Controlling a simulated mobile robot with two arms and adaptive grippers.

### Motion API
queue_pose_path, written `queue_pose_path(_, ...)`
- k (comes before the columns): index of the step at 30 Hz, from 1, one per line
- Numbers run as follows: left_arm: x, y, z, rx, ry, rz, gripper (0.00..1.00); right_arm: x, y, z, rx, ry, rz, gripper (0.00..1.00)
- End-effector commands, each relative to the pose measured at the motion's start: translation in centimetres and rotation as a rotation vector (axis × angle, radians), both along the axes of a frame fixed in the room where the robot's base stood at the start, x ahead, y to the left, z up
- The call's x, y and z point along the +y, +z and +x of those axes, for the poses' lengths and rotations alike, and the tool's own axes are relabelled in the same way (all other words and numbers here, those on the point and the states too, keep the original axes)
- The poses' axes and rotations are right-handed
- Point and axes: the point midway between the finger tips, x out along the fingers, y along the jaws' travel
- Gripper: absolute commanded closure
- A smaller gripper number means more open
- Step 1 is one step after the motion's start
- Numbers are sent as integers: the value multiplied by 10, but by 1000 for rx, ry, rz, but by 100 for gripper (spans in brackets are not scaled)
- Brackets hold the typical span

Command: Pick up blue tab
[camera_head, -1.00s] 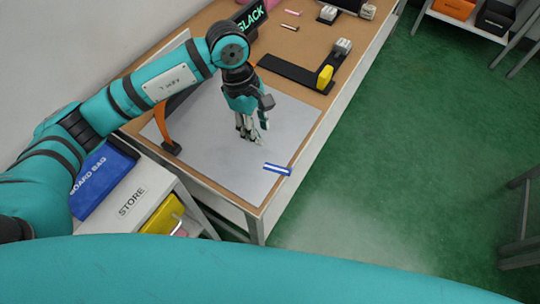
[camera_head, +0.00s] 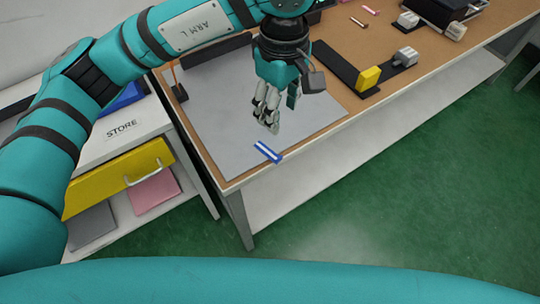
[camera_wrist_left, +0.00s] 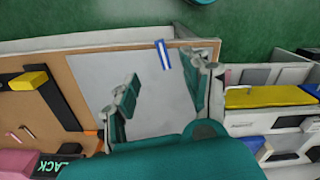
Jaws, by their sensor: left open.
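The blue tab (camera_head: 267,152), a small blue strip with a white stripe, lies flat near the front edge of the grey mat (camera_head: 215,120). In the left wrist view the blue tab (camera_wrist_left: 163,54) lies at the top, beyond the fingers and between their lines. My left gripper (camera_head: 270,117) is above the mat, just behind the tab and apart from it. It is open and empty; its two spread fingers also show in the left wrist view (camera_wrist_left: 160,95). My right gripper is in neither view.
A black bar fixture with a yellow block (camera_head: 368,78) and grey knobs stands on the brown table to the right. A white storage unit with a yellow drawer front (camera_head: 122,178) stands left of the table. Green floor (camera_head: 400,190) is clear in front.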

Motion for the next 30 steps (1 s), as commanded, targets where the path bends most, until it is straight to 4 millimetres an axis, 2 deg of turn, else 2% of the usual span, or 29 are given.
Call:
queue_pose_path(6, 1, -47, -1, 6, 2, 0, 52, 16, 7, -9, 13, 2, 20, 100)
queue_pose_path(12, 0, -87, -1, 6, 1, 0, 52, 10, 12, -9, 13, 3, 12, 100)
queue_pose_path(22, 0, -114, 0, 4, 2, 0, 52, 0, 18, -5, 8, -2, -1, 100)
queue_pose_path(30, -1, -152, 0, 3, 1, -1, 52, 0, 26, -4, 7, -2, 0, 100)
